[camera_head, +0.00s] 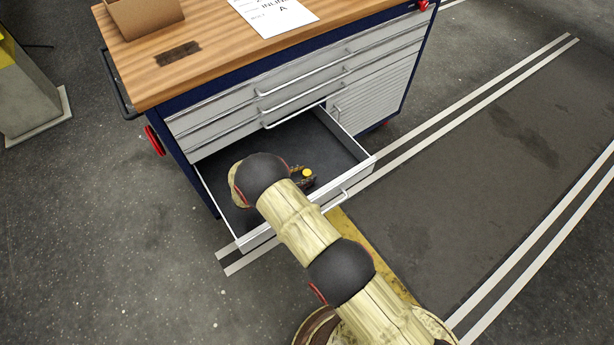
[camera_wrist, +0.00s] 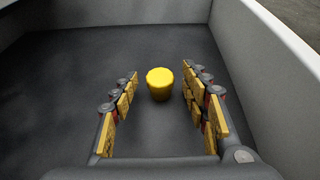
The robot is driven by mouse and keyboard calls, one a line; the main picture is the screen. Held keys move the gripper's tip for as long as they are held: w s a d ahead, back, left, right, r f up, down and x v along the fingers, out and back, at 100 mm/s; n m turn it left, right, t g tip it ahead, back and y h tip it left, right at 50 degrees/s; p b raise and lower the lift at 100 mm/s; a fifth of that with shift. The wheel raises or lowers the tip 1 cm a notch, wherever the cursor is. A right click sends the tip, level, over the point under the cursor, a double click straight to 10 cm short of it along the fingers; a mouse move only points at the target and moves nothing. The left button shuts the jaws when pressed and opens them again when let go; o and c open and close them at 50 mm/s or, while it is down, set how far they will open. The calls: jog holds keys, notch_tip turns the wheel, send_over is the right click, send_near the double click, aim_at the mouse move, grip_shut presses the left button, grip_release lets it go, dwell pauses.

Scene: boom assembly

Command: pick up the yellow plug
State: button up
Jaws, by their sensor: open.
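The yellow plug (camera_wrist: 160,84) is a small, slightly tapered cylinder standing on the dark drawer floor in the wrist view. My gripper (camera_wrist: 160,98) is open, with one row of yellow finger pads on each side of the plug. The plug shows between the fingertips with a gap on both sides, a little nearer the right finger. In the head view the plug (camera_head: 307,172) is a small yellow spot beside my gripper (camera_head: 304,178), inside the open drawer (camera_head: 356,176). My arm hides part of the drawer and most of the gripper there.
The drawer's pale walls (camera_wrist: 268,40) stand close on the right and at the back. The drawer belongs to a blue and grey cabinet with a wooden top (camera_head: 215,45). A cardboard box (camera_head: 145,18) and a paper sheet (camera_head: 275,14) lie on top. The rest of the visible drawer floor is bare.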

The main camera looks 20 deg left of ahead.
jog(key=c, duration=0.3)
jog(key=c, duration=0.7)
jog(key=shift+o, duration=0.2)
jog(key=shift+r, duration=0.15)
